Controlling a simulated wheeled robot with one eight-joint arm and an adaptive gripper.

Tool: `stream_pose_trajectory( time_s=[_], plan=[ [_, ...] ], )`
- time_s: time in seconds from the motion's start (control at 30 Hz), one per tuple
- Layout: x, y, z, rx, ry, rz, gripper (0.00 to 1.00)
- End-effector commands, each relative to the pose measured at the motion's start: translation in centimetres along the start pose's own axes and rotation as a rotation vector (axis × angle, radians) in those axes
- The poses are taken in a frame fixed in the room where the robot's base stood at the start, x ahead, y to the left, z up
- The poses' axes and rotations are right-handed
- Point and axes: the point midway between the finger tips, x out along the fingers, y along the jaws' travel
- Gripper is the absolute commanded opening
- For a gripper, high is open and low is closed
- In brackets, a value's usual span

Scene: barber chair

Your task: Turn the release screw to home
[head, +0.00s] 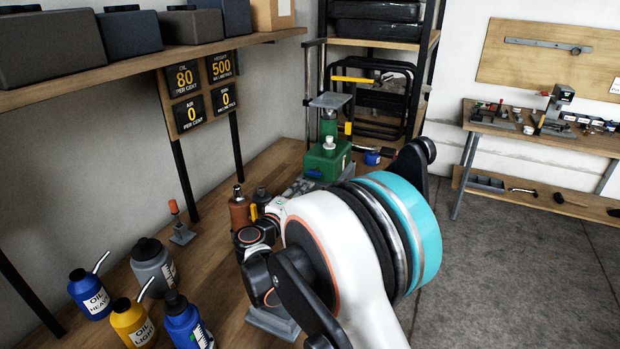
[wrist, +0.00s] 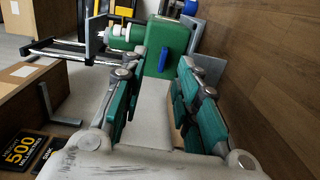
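The green jack (head: 325,163) stands on the wooden bench in the head view, with a green cylinder and a grey top plate above it. In the wrist view the green body (wrist: 168,42) lies ahead of my gripper, with a blue lever-like part (wrist: 163,59) on its near face, possibly the release screw; no home mark is readable. My gripper (wrist: 156,76) is open, its teal-and-grey fingers apart with nothing visible between them. The blue part appears beyond the fingertips, in line with the gap; contact is not visible. My arm hides the gripper in the head view.
A sign board (head: 203,92) reads oil 80, height 500, air 0 and another 0. Blue (head: 90,294), yellow (head: 133,322) and grey (head: 152,265) oil bottles stand at front left. A brown bottle (head: 239,210) stands near my arm. Floor at right is clear.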

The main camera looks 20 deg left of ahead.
Motion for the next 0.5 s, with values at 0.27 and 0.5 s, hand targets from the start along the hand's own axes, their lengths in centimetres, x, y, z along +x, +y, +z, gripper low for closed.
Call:
stream_pose_trajectory(
  time_s=[0.27,0.5],
  plan=[
    [-1.8,-1.8,-2.5,-0.022,0.029,0.033,0.29],
    [2.1,-1.8,-2.4,-0.021,0.026,0.032,0.29]
  ],
)
